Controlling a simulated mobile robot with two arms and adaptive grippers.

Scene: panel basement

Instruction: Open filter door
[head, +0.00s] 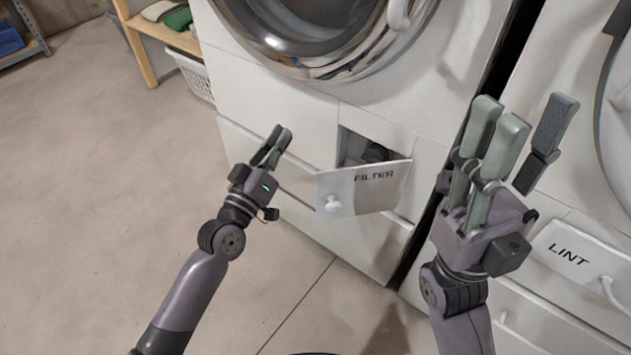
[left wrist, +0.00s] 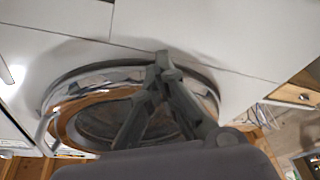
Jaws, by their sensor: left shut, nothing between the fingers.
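The filter door (head: 385,192) is a small white flap labelled FILTER with a round white knob (head: 333,203). It stands swung out from the lower front of the washing machine (head: 262,100). Behind it a dark opening (head: 352,147) shows, with a dark part inside that is partly hidden by the flap. My left gripper (head: 279,136) is shut and empty, up and left of the door, apart from the knob. In the left wrist view its fingertips (left wrist: 163,62) meet in front of the machine. My right gripper (head: 520,120) is open and empty, to the right of the door.
The round glass door (head: 320,35) of the washer is above the opening. A second machine with a LINT flap (head: 572,252) stands at the right, close to my right arm. A wooden shelf (head: 165,35) and white basket (head: 195,75) stand at the back left. The floor at left is clear.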

